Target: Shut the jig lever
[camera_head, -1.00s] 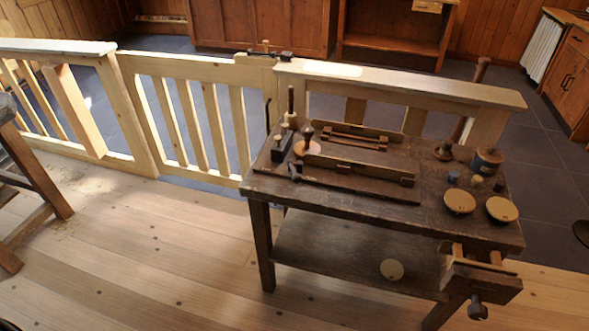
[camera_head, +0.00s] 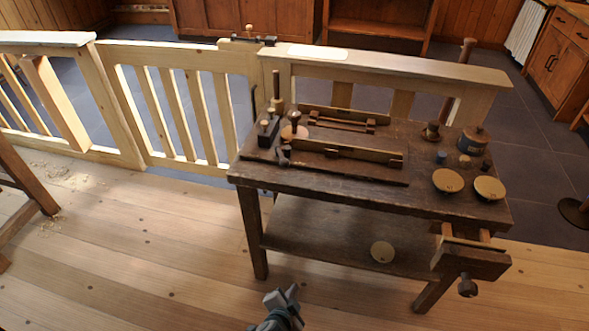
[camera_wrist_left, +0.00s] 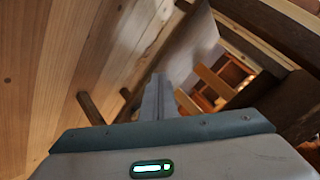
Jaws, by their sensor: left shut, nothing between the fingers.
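The jig (camera_head: 345,155) lies on top of the dark workbench, with two long dark rails. I cannot tell for sure that this upright piece is the jig lever. My left gripper (camera_head: 284,295) is low at the bottom of the head view, in front of the bench and well apart from the jig. It is shut and empty; its fingers (camera_wrist_left: 158,98) also show together in the left wrist view. My right gripper is not in view.
The workbench (camera_head: 330,195) has a lower shelf and a vise (camera_head: 470,262) at its right front. Two round discs, a canister (camera_head: 472,141) and small turned pieces stand at its right end. A pale wooden railing (camera_head: 185,110) runs behind.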

